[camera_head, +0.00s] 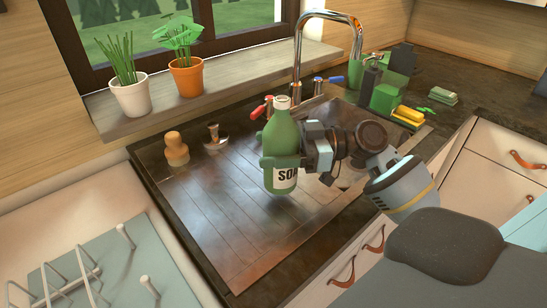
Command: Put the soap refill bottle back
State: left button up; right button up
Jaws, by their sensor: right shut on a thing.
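A green soap refill bottle (282,150) with a pale cap and a white "SOAP"-type label is upright in the middle of the view. My right gripper (282,161) is shut on it from the right, with its fingers around the body below the shoulder. The bottle is in front of the copper-brown drainboard (235,215); I cannot tell for sure whether its base touches that surface. Part of the label is hidden by the gripper. My left gripper does not show.
A chrome faucet (328,14) with red and blue handles stands behind the bottle. A wooden brush (176,149) stands to the left. Green containers (384,98) and a yellow sponge (408,115) are at the back right. Potted plants line the sill. The near drainboard is clear.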

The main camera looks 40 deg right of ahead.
notch_tip(320, 180, down, 3)
jog(key=shift+r, duration=0.1)
jog(key=o, duration=1)
jog(key=shift+f, duration=0.3)
jog(key=o, duration=0.4)
jog(key=shift+r, duration=0.1)
jog(key=shift+o, duration=0.2)
